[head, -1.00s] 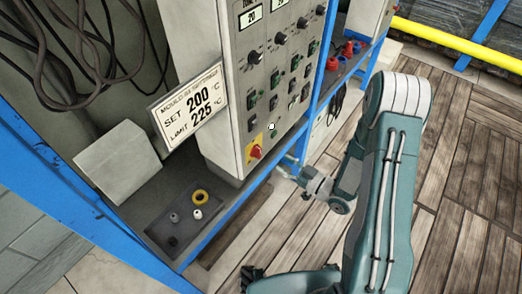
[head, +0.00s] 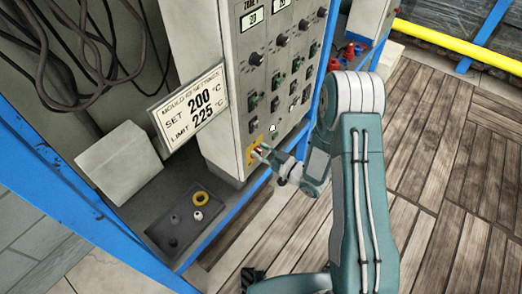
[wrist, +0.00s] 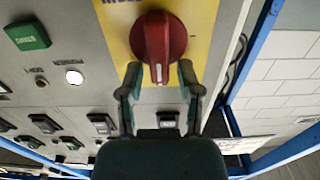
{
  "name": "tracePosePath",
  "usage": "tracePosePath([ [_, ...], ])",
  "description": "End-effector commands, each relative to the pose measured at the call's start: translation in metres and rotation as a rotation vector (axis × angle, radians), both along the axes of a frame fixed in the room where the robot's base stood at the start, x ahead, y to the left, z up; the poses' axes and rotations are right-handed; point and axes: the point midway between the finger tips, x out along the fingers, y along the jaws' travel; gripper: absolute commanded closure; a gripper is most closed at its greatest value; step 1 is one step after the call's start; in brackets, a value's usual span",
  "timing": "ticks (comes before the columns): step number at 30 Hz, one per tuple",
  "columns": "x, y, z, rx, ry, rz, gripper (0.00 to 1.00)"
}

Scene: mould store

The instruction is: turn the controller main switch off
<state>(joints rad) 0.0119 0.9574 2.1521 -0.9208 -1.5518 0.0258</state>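The controller main switch is a red rotary knob (wrist: 158,40) on a yellow plate (wrist: 203,20). In the wrist view its grip bar runs up and down the picture, with a white mark at the lower end. In the head view the yellow plate (head: 252,150) is low on the grey controller cabinet (head: 205,140), and my gripper largely hides the knob. My gripper (wrist: 160,78) is open, its fingertips on either side of the knob's lower part in the wrist view; contact cannot be told. In the head view my gripper (head: 266,154) is right at the plate.
A white lamp (wrist: 74,77) glows beside a green switch (wrist: 27,36). A sign (head: 190,107) reads SET 200, LIMIT 225 °C. A dark tray (head: 160,237) with a yellow ring (head: 200,198) lies on the shelf below. Blue frame posts (head: 322,60) stand close right of the cabinet.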

Motion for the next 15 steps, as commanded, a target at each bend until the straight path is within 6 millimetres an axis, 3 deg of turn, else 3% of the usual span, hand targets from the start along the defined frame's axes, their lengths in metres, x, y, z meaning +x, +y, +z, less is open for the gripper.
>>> tracePosePath([
  [1, 0.0003, 0.0000, 0.0000, 0.000, 0.000, -0.001, 0.93],
  [2, 0.0003, 0.0000, 0.0000, -0.001, -0.001, 0.000, 1.00],
  [15, 0.0011, 0.0005, 0.0003, -0.018, -0.025, -0.001, 1.00],
])
